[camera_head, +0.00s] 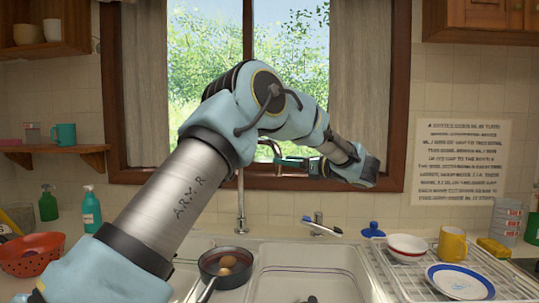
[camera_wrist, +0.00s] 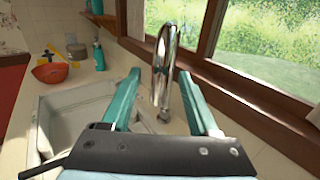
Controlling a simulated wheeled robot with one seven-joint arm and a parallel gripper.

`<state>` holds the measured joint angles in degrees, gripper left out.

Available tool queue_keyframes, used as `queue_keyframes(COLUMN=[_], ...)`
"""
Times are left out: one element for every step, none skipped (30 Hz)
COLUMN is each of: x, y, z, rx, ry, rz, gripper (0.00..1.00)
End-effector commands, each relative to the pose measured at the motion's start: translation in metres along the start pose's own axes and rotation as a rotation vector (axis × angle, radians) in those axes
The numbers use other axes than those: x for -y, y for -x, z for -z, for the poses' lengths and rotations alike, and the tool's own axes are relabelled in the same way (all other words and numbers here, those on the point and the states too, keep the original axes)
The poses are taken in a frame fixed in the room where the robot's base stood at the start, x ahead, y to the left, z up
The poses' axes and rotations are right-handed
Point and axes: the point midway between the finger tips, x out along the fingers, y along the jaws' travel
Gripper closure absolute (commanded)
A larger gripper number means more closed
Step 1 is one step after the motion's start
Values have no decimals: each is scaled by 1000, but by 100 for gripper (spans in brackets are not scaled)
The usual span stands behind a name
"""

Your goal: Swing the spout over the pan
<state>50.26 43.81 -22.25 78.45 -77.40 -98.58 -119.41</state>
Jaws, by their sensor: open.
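The chrome faucet spout (camera_wrist: 163,62) is a tall curved tube. It stands between the two teal fingers of my gripper (camera_wrist: 159,75) in the wrist view, with visible gaps to the fingers. In the head view my gripper (camera_head: 288,162) reaches leftward to the faucet; my arm hides part of the spout. The faucet's riser (camera_head: 241,203) shows below my arm, and a bit of the curved top (camera_head: 270,146) shows by my fingers.
The right basin (camera_head: 305,274) lies beside the pan. A red colander (camera_head: 30,254) and a teal bottle (camera_head: 91,209) are at left. The window sill is close behind the faucet.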

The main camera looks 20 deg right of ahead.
Motion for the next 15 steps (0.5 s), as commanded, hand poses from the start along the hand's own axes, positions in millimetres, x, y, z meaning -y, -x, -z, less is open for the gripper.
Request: queue_keyframes(x=[-1,-1,0,0,0,0,0,0,0,0,0,0,0,0,0], y=[-12,-17,-24,-30,-35,-41,-45,-49,-54,-57,-60,-63,-64,-66,-67], z=[-5,-5,-5,-5,-4,-4,-4,-4,-4,-3,-3,-2,-2,-2,-1], rx=[0,1,1,0,0,0,-1,-1,0,1,1,1,1,0,0], ry=[-2,-3,-4,-4,-3,-3,-3,-2,-2,-2,-2,-3,-3,-3,-3], rz=[-3,-3,-2,-1,-2,-1,0,0,0,0,0,1,2,2,3], gripper=[39,39,39,39,39,39,39,39,39,39,39,39,39,39,39])
